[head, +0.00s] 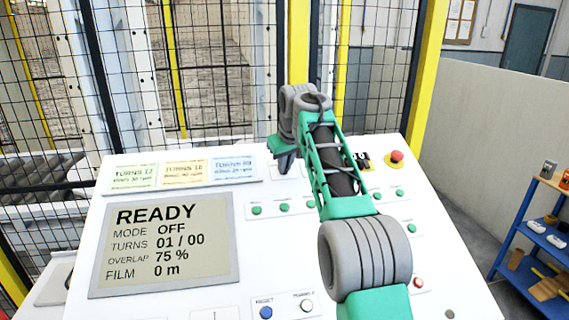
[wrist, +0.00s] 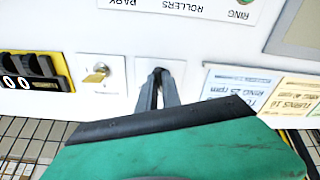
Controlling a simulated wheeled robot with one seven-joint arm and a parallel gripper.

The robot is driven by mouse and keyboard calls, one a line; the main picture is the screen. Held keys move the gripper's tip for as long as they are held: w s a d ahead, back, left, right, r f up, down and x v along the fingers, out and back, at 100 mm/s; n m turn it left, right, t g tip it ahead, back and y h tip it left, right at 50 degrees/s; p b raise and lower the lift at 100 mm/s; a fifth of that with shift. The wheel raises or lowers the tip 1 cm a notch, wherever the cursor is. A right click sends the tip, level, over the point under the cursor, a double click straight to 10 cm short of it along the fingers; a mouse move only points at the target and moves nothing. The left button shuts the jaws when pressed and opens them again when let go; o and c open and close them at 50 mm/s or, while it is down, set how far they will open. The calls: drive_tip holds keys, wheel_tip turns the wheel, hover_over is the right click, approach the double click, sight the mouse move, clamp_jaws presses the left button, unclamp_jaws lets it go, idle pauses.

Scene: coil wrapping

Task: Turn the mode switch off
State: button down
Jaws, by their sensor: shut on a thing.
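My gripper (wrist: 159,84) is at a small white plate (wrist: 175,68) on the panel, between a key switch and the coloured cards. Its two dark fingers are shut on the mode switch (wrist: 158,71), which is mostly hidden between the fingertips. In the head view my gripper (head: 286,160) points down at the top of the white panel, and my arm hides part of that area. The screen (head: 165,243) reads READY, MODE OFF, TURNS 01 / 00, OVERLAP 75 %, FILM 0 m.
A key switch with a yellow key (wrist: 97,75) and a black counter (wrist: 28,82) sit beside my fingers. A red button (head: 397,156) is at the panel's top right. Mesh fencing (head: 215,70) stands behind, and a blue shelf (head: 530,235) stands right.

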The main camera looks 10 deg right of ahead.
drive_tip(key=shift+m+p, duration=0.8)
drive_tip(key=shift+m, duration=0.9)
drive_tip(key=c, duration=1.5)
unclamp_jaws()
drive_tip(key=v, duration=0.7)
drive_tip(key=shift+s+a+r, duration=0.1)
drive_tip(key=shift+s+r, duration=0.15)
drive_tip(key=shift+r, duration=0.1)
